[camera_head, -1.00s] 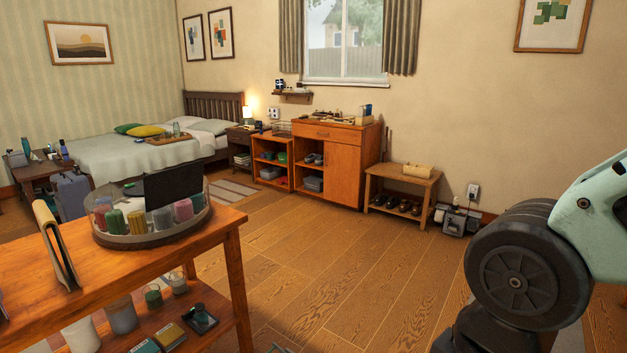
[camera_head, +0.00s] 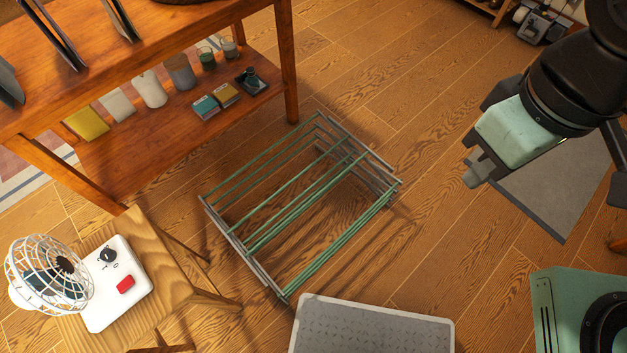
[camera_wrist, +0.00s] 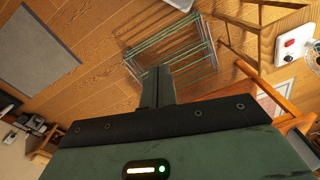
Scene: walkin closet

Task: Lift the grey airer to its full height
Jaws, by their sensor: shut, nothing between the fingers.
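The grey airer (camera_head: 264,197) has a grey frame with green rods and stands low on the wooden floor, in the middle of the head view. It also shows in the wrist view (camera_wrist: 196,47), beyond my fingers. My gripper (camera_head: 474,176) is to the right of the airer in the head view, above the floor and apart from it. Its fingers are shut with nothing between them. In the wrist view my gripper (camera_wrist: 157,87) overlaps part of the airer in the picture.
A wooden shelf table (camera_head: 150,140) stands behind the airer at left. A stool (camera_head: 130,232) bearing a white fan (camera_head: 45,275) stands at front left. A grey-topped step or box (camera_head: 372,325) is just in front. A grey mat (camera_head: 560,190) lies at right.

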